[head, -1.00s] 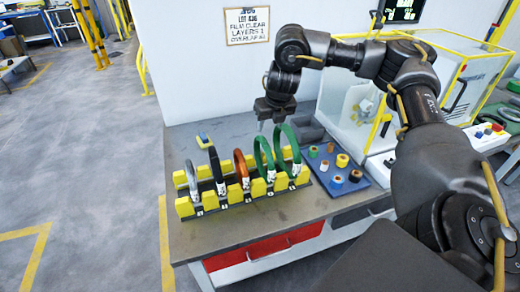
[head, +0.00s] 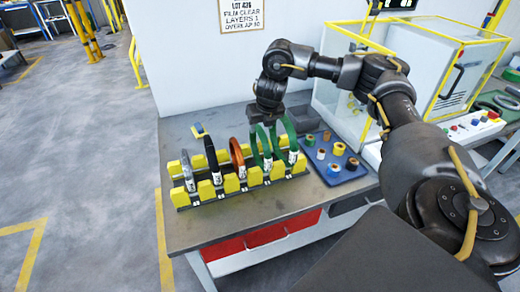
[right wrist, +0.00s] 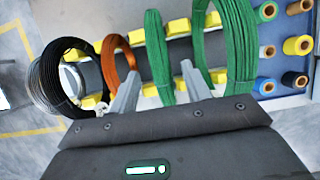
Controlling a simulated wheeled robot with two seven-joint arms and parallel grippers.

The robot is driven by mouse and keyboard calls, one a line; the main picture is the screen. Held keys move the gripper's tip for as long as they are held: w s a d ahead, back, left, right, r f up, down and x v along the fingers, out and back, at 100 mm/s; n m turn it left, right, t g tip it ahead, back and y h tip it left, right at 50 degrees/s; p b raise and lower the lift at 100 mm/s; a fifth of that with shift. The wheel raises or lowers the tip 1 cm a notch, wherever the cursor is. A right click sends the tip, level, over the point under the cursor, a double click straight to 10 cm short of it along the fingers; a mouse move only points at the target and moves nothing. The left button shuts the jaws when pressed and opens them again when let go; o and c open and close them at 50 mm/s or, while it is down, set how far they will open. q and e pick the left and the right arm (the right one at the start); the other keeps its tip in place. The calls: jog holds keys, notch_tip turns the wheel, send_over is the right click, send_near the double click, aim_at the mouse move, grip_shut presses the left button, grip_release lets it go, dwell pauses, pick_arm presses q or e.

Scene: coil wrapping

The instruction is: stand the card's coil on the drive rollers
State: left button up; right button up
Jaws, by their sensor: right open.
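The card (head: 241,16) on the wall reads a lot number that is hard to make out, film clear, layers 1. A yellow and black rack (head: 240,187) holds a grey coil (head: 188,176), a black coil (head: 212,160), an orange coil (head: 237,158) and two green coils, all upright. My right gripper (head: 268,128) is open at the top of the left green coil (right wrist: 158,60). In the right wrist view its fingers lie either side of that coil. The other green coil (right wrist: 240,50) is just to the right. The drive rollers cannot be made out. My left gripper is out of view.
A blue tray (head: 347,176) with several small film spools lies right of the rack. A yellow-framed machine enclosure (head: 432,70) stands at the back right, with a button panel (head: 470,130) beside it. The bench front is clear.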

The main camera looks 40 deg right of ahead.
jog(key=x, duration=0.2)
jog(key=shift+w+d+f, duration=0.1)
jog(key=shift+w+f, duration=0.1)
grip_shut()
jog(key=shift+r, duration=0.1)
dwell(1.2)
